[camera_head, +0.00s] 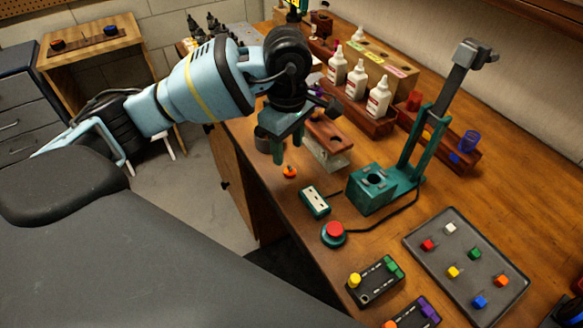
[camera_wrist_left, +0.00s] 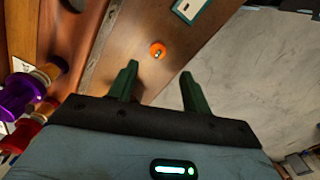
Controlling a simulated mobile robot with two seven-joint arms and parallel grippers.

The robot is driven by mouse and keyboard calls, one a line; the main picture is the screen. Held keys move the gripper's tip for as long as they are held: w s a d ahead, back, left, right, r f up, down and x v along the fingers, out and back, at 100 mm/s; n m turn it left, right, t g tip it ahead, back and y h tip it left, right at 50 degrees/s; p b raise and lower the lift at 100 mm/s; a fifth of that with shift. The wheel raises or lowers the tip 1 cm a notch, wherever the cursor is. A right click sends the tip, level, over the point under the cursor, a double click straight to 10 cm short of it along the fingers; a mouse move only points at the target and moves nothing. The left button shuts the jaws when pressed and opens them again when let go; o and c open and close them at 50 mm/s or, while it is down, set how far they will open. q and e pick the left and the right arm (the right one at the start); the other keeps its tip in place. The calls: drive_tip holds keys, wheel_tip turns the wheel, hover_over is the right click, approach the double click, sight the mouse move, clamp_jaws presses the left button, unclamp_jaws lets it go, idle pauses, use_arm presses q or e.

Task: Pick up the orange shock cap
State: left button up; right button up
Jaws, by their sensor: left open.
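The orange shock cap (camera_head: 290,171) lies on the wooden workbench near its front edge. It also shows in the left wrist view (camera_wrist_left: 157,51), small and round with a dark and light centre. My left gripper (camera_head: 278,160) points down behind and to the left of the cap in the head view. Its two green fingers (camera_wrist_left: 160,85) are spread apart with nothing between them. In the left wrist view the cap sits beyond the fingertips, apart from them. My right gripper does not show.
A small white-topped teal box (camera_head: 314,202), a red button (camera_head: 334,233) and a green press stand (camera_head: 372,188) stand near the cap. A clear block with a wooden top (camera_head: 328,150) is behind it. White bottles (camera_head: 356,80) stand further back. A grey tray (camera_head: 422,250) holds several coloured caps.

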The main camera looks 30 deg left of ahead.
sight(290, 166)
use_arm(q)
drive_tip(key=shift+f, duration=1)
wheel_tip(290, 166, down, 3)
drive_tip(key=shift+w+d+f, duration=0.1)
drive_tip(key=shift+w+f, duration=0.05)
drive_tip(key=shift+f, duration=0.7)
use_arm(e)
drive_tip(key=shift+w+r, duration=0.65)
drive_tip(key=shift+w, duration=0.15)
use_arm(q)
drive_tip(key=shift+c, duration=0.3)
drive_tip(key=c, duration=1)
